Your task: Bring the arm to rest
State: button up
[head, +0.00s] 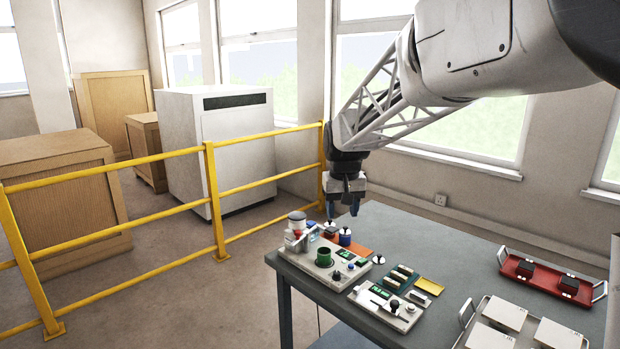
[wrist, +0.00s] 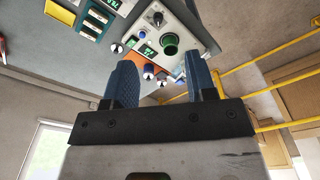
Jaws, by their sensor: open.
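My gripper (head: 345,205) hangs pointing down over the far left corner of the grey table (head: 400,235), at the end of my arm. In the wrist view its two blue fingers (wrist: 163,85) stand apart with a gap between them, and nothing is held. Below and in front of it in the head view is a testing device (head: 352,272) with a green-rimmed round well (head: 324,257). The device also shows beyond the fingertips in the wrist view (wrist: 190,22).
A second small device (head: 385,308), small tiles and a yellow pad (head: 430,286) lie mid-table. A red tray (head: 540,282) and a tray of white boxes (head: 505,313) are at the right. A yellow railing (head: 211,200) runs left of the table.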

jog(key=s+d+r+m, duration=0.1)
jog(key=s+d, duration=0.2)
jog(key=s, duration=0.7)
jog(key=s+d, duration=0.4)
jog(key=s, duration=0.6)
jog(key=s+d+f, duration=0.1)
jog(key=s+f, duration=0.2)
jog(key=s, duration=0.7)
jog(key=s+d+f+m+t, duration=0.1)
jog(key=s+d+f, duration=0.1)
jog(key=s, duration=0.8)
jog(key=shift+d+f+t, duration=0.25)
jog(key=shift+f+t, duration=0.05)
jog(key=shift+f, duration=0.3)
